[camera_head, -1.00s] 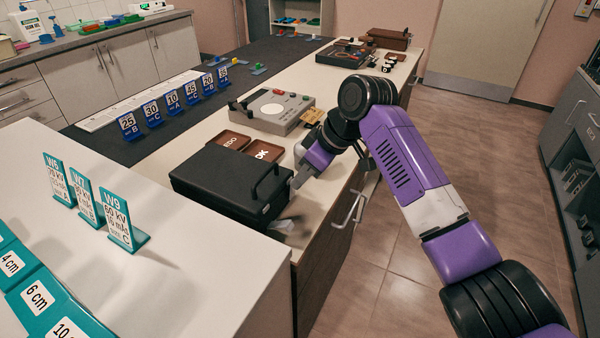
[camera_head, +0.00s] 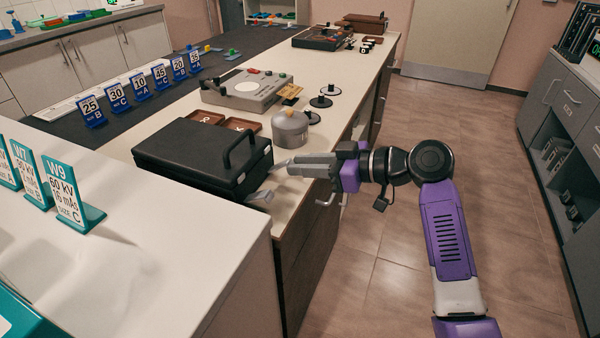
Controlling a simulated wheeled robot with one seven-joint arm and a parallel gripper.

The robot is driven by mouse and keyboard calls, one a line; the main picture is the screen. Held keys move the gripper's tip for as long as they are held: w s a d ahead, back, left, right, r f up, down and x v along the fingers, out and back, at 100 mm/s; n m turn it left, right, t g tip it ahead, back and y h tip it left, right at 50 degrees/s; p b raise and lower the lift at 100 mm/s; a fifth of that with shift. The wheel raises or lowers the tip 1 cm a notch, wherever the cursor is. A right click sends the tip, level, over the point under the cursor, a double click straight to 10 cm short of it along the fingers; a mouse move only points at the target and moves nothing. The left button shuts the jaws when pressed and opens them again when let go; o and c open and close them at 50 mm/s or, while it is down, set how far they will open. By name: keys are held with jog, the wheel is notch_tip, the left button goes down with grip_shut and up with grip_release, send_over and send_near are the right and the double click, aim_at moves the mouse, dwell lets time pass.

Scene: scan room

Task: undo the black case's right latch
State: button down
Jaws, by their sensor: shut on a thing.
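The black case (camera_head: 190,158) lies closed on the pale counter, its dark handle (camera_head: 242,150) standing up at the right side. My gripper (camera_head: 284,165) reaches in from the right, its fingertips at the far end of the case's right-hand face. They are closed on the right latch, which is small and mostly hidden by the fingers. Another metal latch (camera_head: 260,196) juts out from the same face at the near end, below and left of my gripper.
A grey domed pot (camera_head: 290,130) stands just behind my gripper. Brown trays (camera_head: 243,125) lie behind the case, and a grey device (camera_head: 250,90) stands farther back. A white counter with a teal W9 sign (camera_head: 70,195) is in front. The floor to the right is clear.

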jog(key=shift+d+f+y+b, duration=0.15)
jog(key=shift+f+y+b, duration=0.25)
jog(key=shift+b, duration=0.4)
jog(key=c, duration=1.2)
grip_release()
jog(key=shift+c, duration=0.2)
jog(key=shift+s, duration=0.1)
jog(key=v, duration=0.7)
jog(key=shift+d+p, duration=0.3)
jog(key=shift+s, duration=0.15)
